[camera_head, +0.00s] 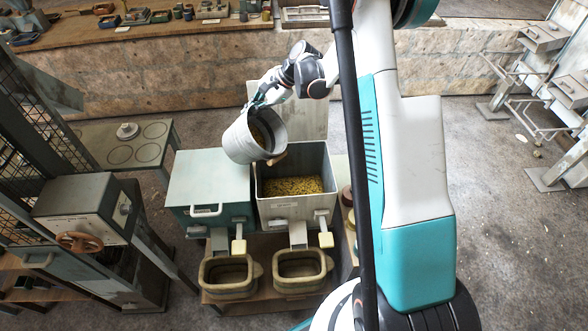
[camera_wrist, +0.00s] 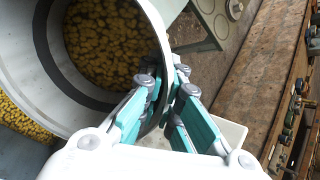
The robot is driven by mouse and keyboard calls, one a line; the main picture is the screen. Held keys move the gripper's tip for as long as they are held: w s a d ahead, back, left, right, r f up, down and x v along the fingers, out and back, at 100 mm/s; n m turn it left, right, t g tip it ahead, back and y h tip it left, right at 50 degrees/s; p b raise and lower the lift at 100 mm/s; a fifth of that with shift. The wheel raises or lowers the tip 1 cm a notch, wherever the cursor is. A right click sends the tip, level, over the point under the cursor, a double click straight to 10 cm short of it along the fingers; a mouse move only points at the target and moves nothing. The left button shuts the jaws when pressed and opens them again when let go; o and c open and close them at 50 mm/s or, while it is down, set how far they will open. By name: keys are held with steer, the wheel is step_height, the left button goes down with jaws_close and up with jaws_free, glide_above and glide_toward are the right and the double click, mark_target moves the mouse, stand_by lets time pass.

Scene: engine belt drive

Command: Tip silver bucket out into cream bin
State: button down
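The silver bucket (camera_head: 239,142) hangs in the air above the back left of the open cream bin (camera_head: 291,208), its mouth tilted to the right. In the wrist view the inside of the bucket (camera_wrist: 45,42) shows, with many yellow pellets (camera_wrist: 105,42) at its bottom. My gripper (camera_head: 259,101) is at the bucket's upper rim; in the wrist view its teal fingers (camera_wrist: 168,77) are closed with the rim between them. The cream bin holds yellow pellets (camera_head: 293,186); they also show at the wrist view's left edge (camera_wrist: 18,122).
A teal bin (camera_head: 205,175) with its lid shut stands left of the cream bin. Two yellowish trays (camera_head: 229,274) (camera_head: 301,269) sit below the chutes. A machine with a brown handwheel (camera_head: 79,242) stands at the left. A stone-faced bench (camera_head: 160,70) runs behind.

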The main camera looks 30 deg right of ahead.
mark_target(277, 131)
steer(key=shift+s+d+r+t+y, duration=0.1)
steer(key=shift+s+d+t+y, duration=0.2)
steer(key=shift+d+t+y, duration=0.15)
steer(key=shift+s+d+t+y+b, duration=0.45)
steer(key=shift+s+d+y+b, duration=0.1)
steer(key=shift+y+b, duration=0.2)
steer(key=shift+d+f, duration=0.2)
stand_by(0.3)
steer(key=shift+s+d+f+t+y+b, duration=0.3)
steer(key=shift+f+t+y+b, duration=0.1)
steer(key=shift+y+b, duration=0.3)
steer(key=shift+s+d+f+b, duration=0.15)
steer(key=shift+f+b, duration=0.05)
steer(key=shift+b, duration=0.15)
stand_by(0.9)
steer(key=shift+s+d+f+t+y+b, duration=0.2)
steer(key=shift+s+d+t+y+b, duration=0.25)
steer(key=shift+d+b, duration=0.45)
steer(key=shift+s+d+f+t+y+b, duration=0.15)
steer(key=shift+s+d+t+y+b, duration=0.25)
steer(key=shift+b, duration=0.75)
stand_by(2.3)
